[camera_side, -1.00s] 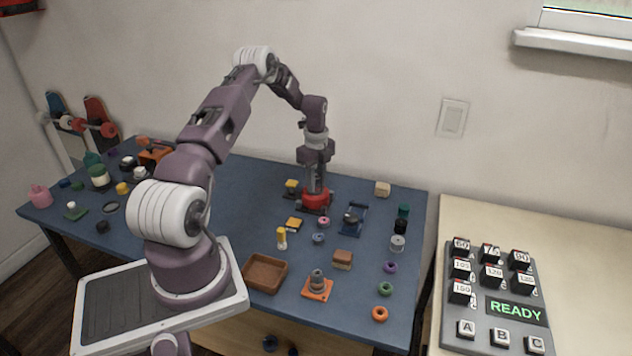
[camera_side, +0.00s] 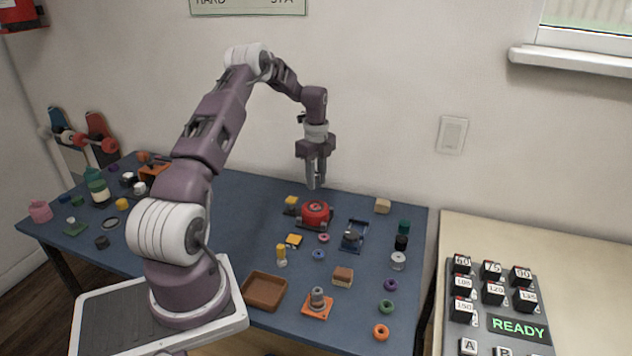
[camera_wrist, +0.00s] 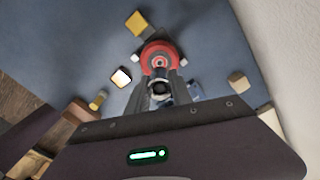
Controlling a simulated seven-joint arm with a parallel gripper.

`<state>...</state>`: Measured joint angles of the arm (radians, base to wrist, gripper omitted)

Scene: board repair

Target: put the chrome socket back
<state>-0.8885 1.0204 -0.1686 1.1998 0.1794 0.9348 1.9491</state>
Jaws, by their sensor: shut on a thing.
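My gripper (camera_side: 313,182) points down above the red round part (camera_side: 315,212) on its dark base, with a clear gap between them. In the wrist view, the fingers (camera_wrist: 160,92) are shut on a small shiny ring-shaped piece, which looks like the chrome socket (camera_wrist: 160,88). In the side view the fingers mostly hide it. The red round part (camera_wrist: 160,58) shows just beyond the fingertips in the wrist view, with a light centre.
A blue fixture (camera_side: 354,236) stands right of the red part. An orange plate with a grey stepped piece (camera_side: 318,299), a brown tray (camera_side: 264,291) and a wooden block (camera_side: 343,277) lie nearer the front. Coloured rings and small pots line the right edge.

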